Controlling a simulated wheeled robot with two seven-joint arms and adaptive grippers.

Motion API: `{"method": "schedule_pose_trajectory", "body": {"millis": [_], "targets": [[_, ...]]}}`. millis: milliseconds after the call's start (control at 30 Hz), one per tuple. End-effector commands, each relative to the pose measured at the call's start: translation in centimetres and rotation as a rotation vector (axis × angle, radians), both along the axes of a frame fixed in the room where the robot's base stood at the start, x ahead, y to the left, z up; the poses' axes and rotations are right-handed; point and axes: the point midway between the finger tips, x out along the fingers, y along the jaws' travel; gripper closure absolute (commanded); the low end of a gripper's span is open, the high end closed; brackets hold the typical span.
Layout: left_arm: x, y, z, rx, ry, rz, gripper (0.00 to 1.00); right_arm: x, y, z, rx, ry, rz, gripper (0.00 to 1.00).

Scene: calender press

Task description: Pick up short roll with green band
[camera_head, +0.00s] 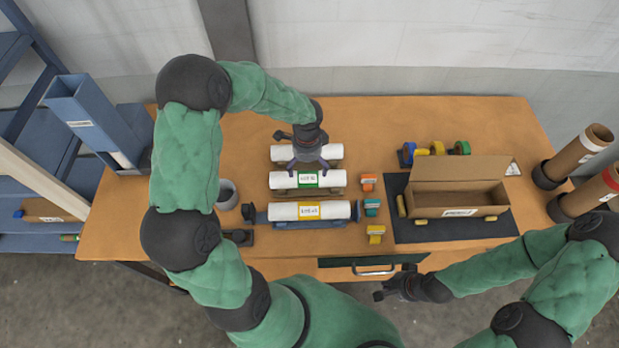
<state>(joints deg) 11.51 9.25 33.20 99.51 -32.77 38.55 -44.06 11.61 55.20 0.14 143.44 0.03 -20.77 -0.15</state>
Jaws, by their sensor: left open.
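A short white roll with a green band (332,178) lies sideways on a low stand in the middle of three rolls on the wooden table. My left gripper (308,163) is above the green-band roll, pointing down, with its fingers spread open at the roll's far side. Whether the fingertips touch the roll cannot be told. Another white roll (332,153) lies behind it, partly hidden by my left gripper. A roll with a yellow band (285,212) lies in front on a blue holder. My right gripper (381,294) is low at the table's front edge, away from the rolls; its fingers are too small to read.
Orange, teal and yellow tape pieces (368,182) stand right of the rolls. An open cardboard box (480,199) sits on a dark mat (404,233). A grey cup (227,196) stands left of the rolls. Coloured tape rolls (437,148) stand behind the box.

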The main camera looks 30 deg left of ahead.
Motion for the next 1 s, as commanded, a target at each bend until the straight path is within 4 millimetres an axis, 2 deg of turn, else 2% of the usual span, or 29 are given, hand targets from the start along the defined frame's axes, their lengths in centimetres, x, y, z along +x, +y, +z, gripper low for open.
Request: {"method": "schedule_pose_trajectory", "body": {"millis": [200, 467, 733, 1000], "targets": [[-0.1, -0.1, -3.4, -0.002, 0.003, 0.001, 0.0, 0.0, 0.0, -0.4, 0.0, 0.0, 0.0, 1.0], [-0.2, -0.2, -5.1, -0.002, 0.002, 0.001, 0.0, 0.0, 0.0, -0.5, 0.0, 0.0, 0.0, 1.0], [-0.4, -0.4, -8.7, -0.002, 0.002, 0.002, 0.0, 0.0, 0.0, -0.8, 0.0, 0.0, 0.0, 1.0], [-0.4, -0.4, -9.2, -0.001, 0.0, 0.001, 0.0, 0.0, 0.0, -0.8, 0.0, 0.0, 0.0, 1.0]]}}
